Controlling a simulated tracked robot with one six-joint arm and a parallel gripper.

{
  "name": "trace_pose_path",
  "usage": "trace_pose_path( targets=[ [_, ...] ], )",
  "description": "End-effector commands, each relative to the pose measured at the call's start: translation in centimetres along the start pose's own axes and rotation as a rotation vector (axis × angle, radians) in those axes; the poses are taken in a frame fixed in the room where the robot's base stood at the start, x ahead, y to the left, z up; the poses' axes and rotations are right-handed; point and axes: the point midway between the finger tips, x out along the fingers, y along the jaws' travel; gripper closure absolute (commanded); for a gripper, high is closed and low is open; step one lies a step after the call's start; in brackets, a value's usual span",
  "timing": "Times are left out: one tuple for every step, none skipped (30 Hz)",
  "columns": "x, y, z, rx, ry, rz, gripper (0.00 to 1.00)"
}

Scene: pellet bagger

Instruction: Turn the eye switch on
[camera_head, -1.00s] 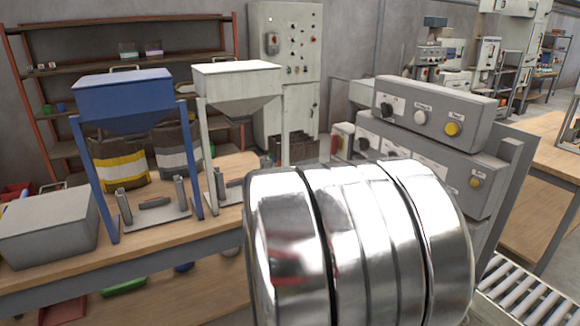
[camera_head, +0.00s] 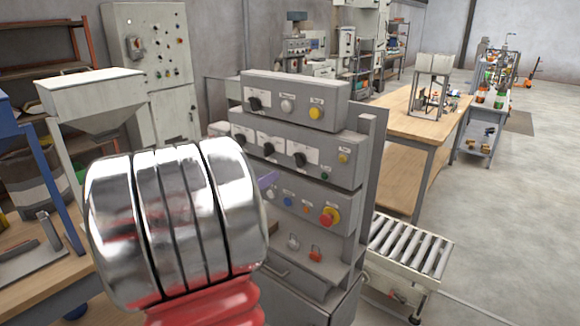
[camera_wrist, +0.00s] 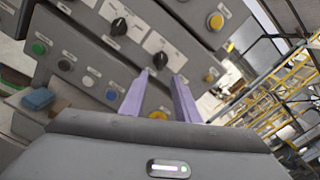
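The control panel is a stack of grey boxes. Its top box (camera_head: 293,99) has a black knob (camera_head: 254,103), a white button and a yellow button. The middle box (camera_head: 325,144) has several black knobs, one at its right (camera_head: 300,160). Labels are too small to read, so I cannot tell which control is the eye switch. My gripper (camera_wrist: 160,77) is open and empty, its two purple fingers apart in front of the panel. In the wrist view, two black knobs (camera_wrist: 119,26) (camera_wrist: 160,60) show beyond the fingertips. In the head view my arm hides most of the gripper.
A roller conveyor (camera_head: 408,246) stands right of the panel. A white hopper (camera_head: 90,95) stands at left. Open floor (camera_head: 500,220) lies at far right.

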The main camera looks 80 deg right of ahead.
Motion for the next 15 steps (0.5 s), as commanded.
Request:
trace_pose_path(
  targets=[
    [0.7,-0.1,-0.1,0.0,0.001,-0.003,0.71],
    [1.1,-0.1,-0.1,0.0,0.002,-0.002,0.71],
    [1.7,-0.1,-0.1,0.0,0.002,-0.003,0.71],
    [2.1,-0.1,-0.1,0.0,0.002,-0.003,0.71],
    [2.6,-0.1,-0.1,-0.001,0.002,-0.003,0.71],
    [3.1,-0.1,-0.1,-0.001,0.002,-0.002,0.71],
    [3.6,-0.1,-0.1,-0.001,0.003,-0.003,0.71],
    [4.0,-0.1,-0.1,-0.001,0.003,-0.003,0.71],
    [4.6,-0.1,-0.1,-0.001,0.002,-0.003,0.71],
    [5.0,-0.1,-0.1,0.0,0.002,-0.002,0.71],
    [5.5,-0.1,-0.1,0.0,0.003,-0.003,0.71],
    [6.1,-0.1,-0.1,-0.001,0.003,-0.003,0.71],
    [6.5,-0.1,-0.1,-0.001,0.002,-0.003,0.71],
    [7.0,-0.1,-0.1,0.0,0.002,-0.003,0.71],
    [7.6,-0.1,-0.1,0.0,0.002,-0.002,0.71]
  ],
)
